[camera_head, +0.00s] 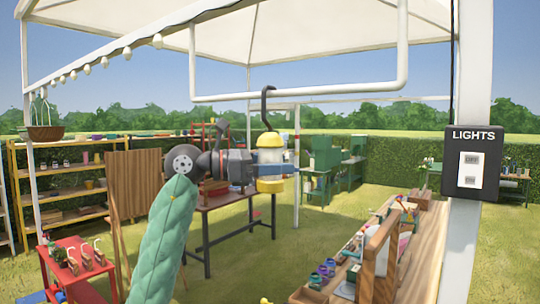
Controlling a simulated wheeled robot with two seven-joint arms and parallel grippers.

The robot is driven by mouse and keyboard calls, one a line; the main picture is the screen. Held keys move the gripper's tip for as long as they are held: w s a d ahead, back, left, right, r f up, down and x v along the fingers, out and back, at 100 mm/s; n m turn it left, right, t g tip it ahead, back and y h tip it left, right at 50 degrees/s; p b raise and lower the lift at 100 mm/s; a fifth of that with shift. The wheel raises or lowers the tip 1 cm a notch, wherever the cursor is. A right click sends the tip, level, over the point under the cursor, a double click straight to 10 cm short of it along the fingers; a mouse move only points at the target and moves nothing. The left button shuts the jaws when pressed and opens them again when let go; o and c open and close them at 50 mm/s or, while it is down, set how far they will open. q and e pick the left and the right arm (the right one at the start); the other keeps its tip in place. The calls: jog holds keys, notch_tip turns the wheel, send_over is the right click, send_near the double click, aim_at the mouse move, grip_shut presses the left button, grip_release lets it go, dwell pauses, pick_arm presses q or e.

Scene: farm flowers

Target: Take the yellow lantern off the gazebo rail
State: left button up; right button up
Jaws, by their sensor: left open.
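The yellow lantern (270,141) hangs upright by a dark hook (267,105) from the white gazebo rail (300,93). It has a yellow cap and a yellow base, with a paler middle. My left gripper (272,169) is at the lantern's middle, reaching in from the left on a green-sleeved arm. The jaws are open, with finger parts level with the lantern body. Whether they touch it I cannot tell. Part of the lantern's middle is hidden by the fingers. My right gripper is not in view.
A white post with a black LIGHTS switch box (472,165) stands at right. A wooden bench (420,255) with small pots is at lower right. A dark-legged table (225,199) stands behind the arm. A red table (75,270) is at lower left.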

pick_arm(q)
jog(key=shift+d, duration=0.25)
jog(key=c, duration=1.3)
jog(key=shift+o, duration=0.2)
